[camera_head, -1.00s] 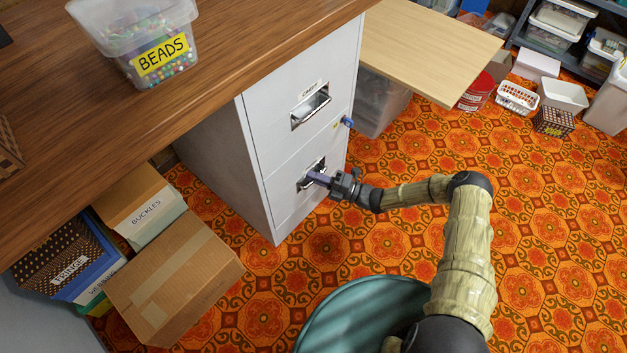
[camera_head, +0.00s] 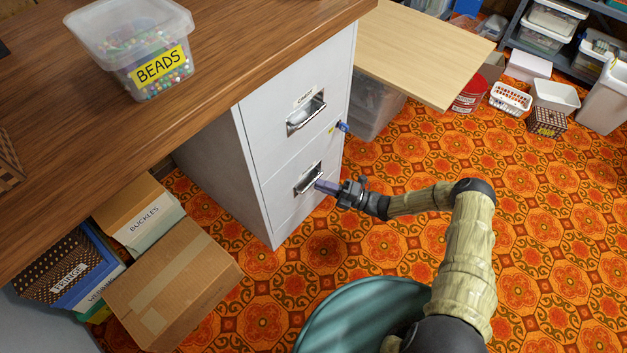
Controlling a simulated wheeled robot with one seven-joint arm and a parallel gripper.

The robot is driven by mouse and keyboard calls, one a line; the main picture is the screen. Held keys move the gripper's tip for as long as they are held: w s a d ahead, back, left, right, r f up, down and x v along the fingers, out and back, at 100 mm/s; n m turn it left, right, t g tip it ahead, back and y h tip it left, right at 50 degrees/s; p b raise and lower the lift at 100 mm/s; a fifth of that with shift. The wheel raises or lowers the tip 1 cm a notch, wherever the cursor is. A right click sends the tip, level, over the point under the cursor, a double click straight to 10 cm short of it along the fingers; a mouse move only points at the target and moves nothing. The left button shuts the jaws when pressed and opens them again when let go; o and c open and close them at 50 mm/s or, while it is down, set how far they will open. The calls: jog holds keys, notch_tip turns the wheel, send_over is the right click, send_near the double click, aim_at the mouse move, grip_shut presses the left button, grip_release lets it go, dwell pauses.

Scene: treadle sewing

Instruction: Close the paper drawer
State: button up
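A light grey metal filing cabinet (camera_head: 285,150) stands under the wooden worktop. Its upper drawer (camera_head: 280,110) has a recessed handle and a small label too small to read surely. Its lower drawer (camera_head: 290,190) has a similar handle (camera_head: 308,178). Both fronts look about flush with the cabinet; a small gap cannot be ruled out. I cannot tell which one is the paper drawer. My gripper (camera_head: 326,187) is just to the right of the lower handle, its purplish fingers pointing at the drawer front. Whether the fingers touch it or are apart from each other is unclear.
A blue item (camera_head: 342,127) sticks out at the cabinet's right edge. A pale wooden board (camera_head: 420,50) juts out behind. A cardboard box (camera_head: 175,285) lies left of the cabinet. A clear bead tub (camera_head: 150,70) stands on the worktop (camera_head: 220,60).

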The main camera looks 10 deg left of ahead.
jog(key=s+d+f+p, duration=0.1)
jog(key=d+f+p, duration=0.1)
jog(key=d, duration=1.1)
jog(key=shift+f, duration=0.1)
jog(key=s+d+r+n+h+p, duration=0.45)
jog(key=r+n+h, duration=0.25)
jog(key=r+n, duration=0.65)
jog(key=s+d+r+n+t+h+p, duration=0.1)
jog(key=s+d+r+n+h+p, duration=0.2)
jog(key=s+r+n+h, duration=0.95)
jog(key=w+d+r+n+h+p, duration=0.15)
jog(key=d+r+n+p, duration=0.25)
jog(key=r+n, duration=1.1)
notch_tip(320, 180, up, 43)
jog(key=m+y+p, duration=0.1)
jog(key=m+p, duration=0.4)
jog(key=p, duration=3.3)
jog(key=shift+d+r, duration=0.15)
jog(key=shift+d, duration=0.05)
